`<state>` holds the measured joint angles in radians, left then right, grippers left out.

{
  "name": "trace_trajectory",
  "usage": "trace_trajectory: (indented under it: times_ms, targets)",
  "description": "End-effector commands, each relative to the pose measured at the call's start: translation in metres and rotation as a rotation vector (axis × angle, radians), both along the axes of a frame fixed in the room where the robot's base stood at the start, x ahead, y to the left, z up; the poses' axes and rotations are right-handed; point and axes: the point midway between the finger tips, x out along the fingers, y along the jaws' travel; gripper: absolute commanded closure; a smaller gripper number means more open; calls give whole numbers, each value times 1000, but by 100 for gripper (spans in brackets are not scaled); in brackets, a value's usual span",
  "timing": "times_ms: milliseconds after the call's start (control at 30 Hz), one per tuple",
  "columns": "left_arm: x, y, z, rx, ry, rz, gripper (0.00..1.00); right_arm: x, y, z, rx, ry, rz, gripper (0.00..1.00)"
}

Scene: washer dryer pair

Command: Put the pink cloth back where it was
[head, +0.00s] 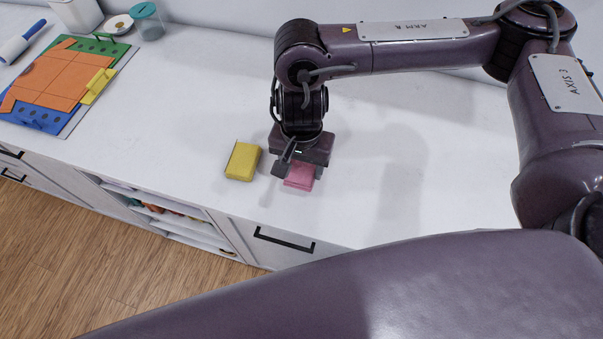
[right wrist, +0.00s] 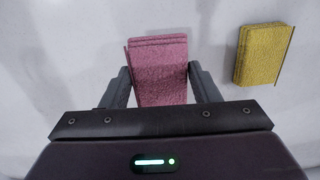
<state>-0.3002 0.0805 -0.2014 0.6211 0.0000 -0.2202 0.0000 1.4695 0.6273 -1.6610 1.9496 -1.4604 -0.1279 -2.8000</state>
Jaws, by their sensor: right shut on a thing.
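A folded pink cloth (head: 299,177) is at the front part of the white counter in the head view. My right gripper (head: 297,170) points down over it, with a finger on each side. In the right wrist view the pink cloth (right wrist: 161,72) lies between the two fingers of my right gripper (right wrist: 161,85), which is shut on it. I cannot tell whether the cloth rests on the counter or is just above it. My left gripper is not in view.
A folded yellow cloth (head: 243,161) lies beside the pink one, also in the right wrist view (right wrist: 259,55). A board with orange, blue, green and yellow pieces (head: 62,82) lies at the far left. A teal-lidded jar (head: 148,22) stands behind. The white counter (head: 440,150) is clear to the right.

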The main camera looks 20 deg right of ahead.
Motion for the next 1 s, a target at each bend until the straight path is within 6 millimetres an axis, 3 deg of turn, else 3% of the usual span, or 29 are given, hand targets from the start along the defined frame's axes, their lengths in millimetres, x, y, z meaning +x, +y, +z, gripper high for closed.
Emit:
trace_trajectory:
  times_ms: [433, 700, 733, 800, 900, 1000]
  targets:
    - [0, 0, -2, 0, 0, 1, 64, -1, 1, -45, 1, 2, -1, 63]
    - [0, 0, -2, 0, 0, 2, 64, 1, 0, -50, 0, -2, 0, 63]
    - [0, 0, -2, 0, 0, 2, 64, 1, 0, -50, 0, -2, 0, 43]
    - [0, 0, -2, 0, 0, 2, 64, 1, 0, -50, 0, -2, 0, 34]
    - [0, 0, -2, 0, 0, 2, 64, 1, 0, -50, 0, -2, 0, 23]
    - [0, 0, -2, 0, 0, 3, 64, 1, 0, -49, 0, -1, 0, 23]
